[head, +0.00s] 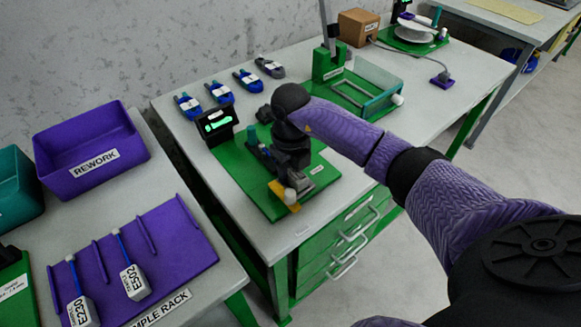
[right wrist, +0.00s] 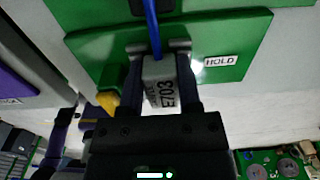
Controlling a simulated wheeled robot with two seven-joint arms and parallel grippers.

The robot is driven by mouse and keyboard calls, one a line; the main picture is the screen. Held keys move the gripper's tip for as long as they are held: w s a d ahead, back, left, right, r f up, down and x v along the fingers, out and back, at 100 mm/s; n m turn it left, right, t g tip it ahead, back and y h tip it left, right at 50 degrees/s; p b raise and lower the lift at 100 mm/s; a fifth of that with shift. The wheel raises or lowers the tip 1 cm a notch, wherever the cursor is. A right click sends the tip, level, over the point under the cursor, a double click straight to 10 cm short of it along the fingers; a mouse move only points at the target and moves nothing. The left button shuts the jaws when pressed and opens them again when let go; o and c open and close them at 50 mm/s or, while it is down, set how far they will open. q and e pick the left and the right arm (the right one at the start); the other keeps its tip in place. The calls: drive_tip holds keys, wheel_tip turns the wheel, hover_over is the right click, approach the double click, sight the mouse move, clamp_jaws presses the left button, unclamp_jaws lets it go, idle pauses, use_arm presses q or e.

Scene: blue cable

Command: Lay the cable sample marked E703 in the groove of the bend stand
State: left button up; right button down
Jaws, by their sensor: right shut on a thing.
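My right gripper (right wrist: 157,70) is shut on the grey tag block (right wrist: 160,88) marked E703 in the right wrist view. The blue cable (right wrist: 152,22) runs from the block away past the fingertips. In the head view my right gripper (head: 286,160) is over the green base plate (head: 262,205) with the small lit display. The groove of the bend stand cannot be made out; my gripper and arm cover much of this area. My left gripper is not in view.
A purple REWORK bin (head: 92,150) stands behind. Several blue and dark coils (head: 219,92) lie at the bench's back.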

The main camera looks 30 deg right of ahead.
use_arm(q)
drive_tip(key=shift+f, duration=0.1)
use_arm(e)
drive_tip(key=shift+f, duration=0.1)
drive_tip(key=shift+c, duration=1)
unclamp_jaws()
wheel_tip(320, 180, up, 4)
drive_tip(key=p, duration=0.2)
drive_tip(key=shift+f+p, duration=0.15)
drive_tip(key=shift+p, duration=0.25)
wheel_tip(320, 180, up, 2)
drive_tip(key=shift+r+p, duration=0.2)
drive_tip(key=shift+p, duration=0.8)
wheel_tip(320, 180, up, 2)
drive_tip(key=shift+r+p, duration=0.1)
drive_tip(key=shift+p, duration=0.75)
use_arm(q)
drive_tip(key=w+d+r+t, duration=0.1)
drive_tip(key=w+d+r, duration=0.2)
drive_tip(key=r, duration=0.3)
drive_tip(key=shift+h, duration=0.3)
